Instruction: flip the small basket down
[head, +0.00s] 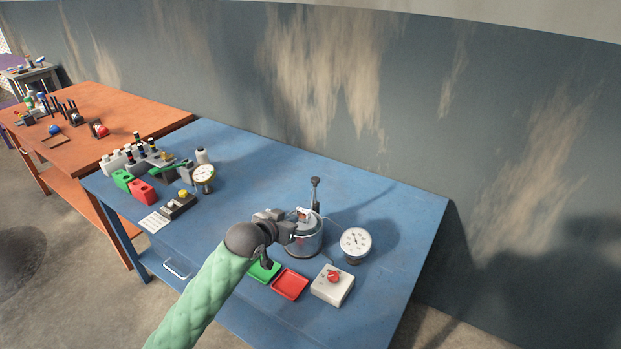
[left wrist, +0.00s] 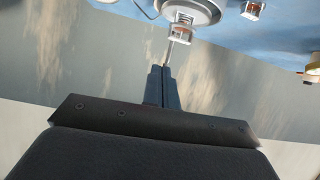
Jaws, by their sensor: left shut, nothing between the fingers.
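A round metal pot (head: 304,240) stands on the blue table. A small pale piece with a brownish middle (head: 304,213) sits at its top and may be the small basket; I cannot be sure. In the left wrist view the pot (left wrist: 192,10) is at the top edge, and a small pale block (left wrist: 181,34) shows at its rim. My left gripper (head: 289,228) is at the left side of the pot, close to the small piece. Its fingers (left wrist: 164,72) are together and empty, pointing at the block. I cannot tell whether they touch it. My right gripper is not in view.
A dial gauge (head: 355,243) and a white box with a red knob (head: 332,284) stand right of and in front of the pot. A red tray (head: 290,284) and a green tray (head: 264,270) lie in front. A dark upright post (head: 315,194) rises behind the pot.

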